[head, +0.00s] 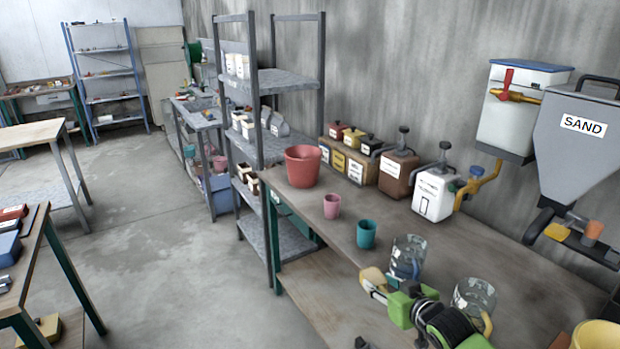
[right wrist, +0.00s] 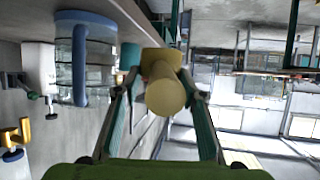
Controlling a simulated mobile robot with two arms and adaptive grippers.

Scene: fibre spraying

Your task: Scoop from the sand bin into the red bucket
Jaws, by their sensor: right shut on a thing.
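The red bucket (head: 303,166) stands upright on the workbench, near its far left end; I cannot see inside it. A grey hopper labelled SAND (head: 572,140) hangs at the right by the wall. My right gripper (head: 385,293) is over the front edge of the workbench, left of the clear jugs. It is shut on a yellow scoop (head: 372,277), whose round handle (right wrist: 166,92) shows between the fingers in the right wrist view. The scoop is well apart from the bucket and the hopper. My left gripper is not in view.
Two clear jugs (head: 407,257) (head: 474,299), a teal cup (head: 366,234) and a pink cup (head: 332,206) stand on the workbench (head: 440,250). Several labelled boxes (head: 358,168) and dispensers (head: 433,193) line the wall. A grey shelf (head: 290,80) rises behind the bucket.

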